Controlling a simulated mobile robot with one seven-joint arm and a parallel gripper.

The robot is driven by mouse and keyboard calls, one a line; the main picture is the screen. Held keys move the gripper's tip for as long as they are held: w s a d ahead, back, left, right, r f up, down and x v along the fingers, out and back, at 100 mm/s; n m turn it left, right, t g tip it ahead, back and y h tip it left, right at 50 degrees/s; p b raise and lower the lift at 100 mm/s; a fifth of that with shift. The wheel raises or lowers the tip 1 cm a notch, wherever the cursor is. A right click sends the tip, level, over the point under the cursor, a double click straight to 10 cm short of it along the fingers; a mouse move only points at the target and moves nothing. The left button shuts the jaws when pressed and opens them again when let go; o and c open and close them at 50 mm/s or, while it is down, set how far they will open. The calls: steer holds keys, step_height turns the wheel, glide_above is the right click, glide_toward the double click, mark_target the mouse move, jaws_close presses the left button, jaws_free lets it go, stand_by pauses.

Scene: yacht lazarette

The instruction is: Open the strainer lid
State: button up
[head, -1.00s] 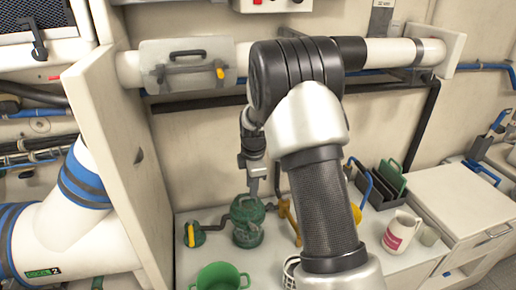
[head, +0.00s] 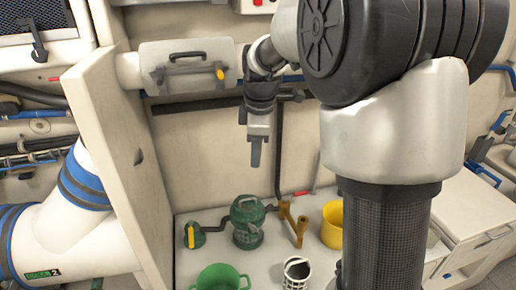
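The green strainer (head: 247,230) stands upright on the white counter in the head view. Its round green lid (head: 247,207) sits on top and looks closed, with a raised handle-like part on it. My gripper (head: 256,160) points down above the strainer, clear of the lid, with nothing visible in it. Its fingers are seen edge-on and overlap, so I cannot tell whether they are apart.
A green valve with a yellow handle (head: 192,236) is piped to the strainer's left. A brass fitting (head: 295,225) is on its right. A yellow bucket (head: 331,224), a white basket (head: 297,273) and a green pot (head: 220,279) stand nearby. A panel (head: 118,160) rises at left.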

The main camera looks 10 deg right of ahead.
steer(key=shift+s+a+r+m, duration=0.1)
steer(key=shift+s+r+m, duration=0.8)
steer(key=shift+s+r, duration=0.4)
steer(key=shift+s+f, duration=0.1)
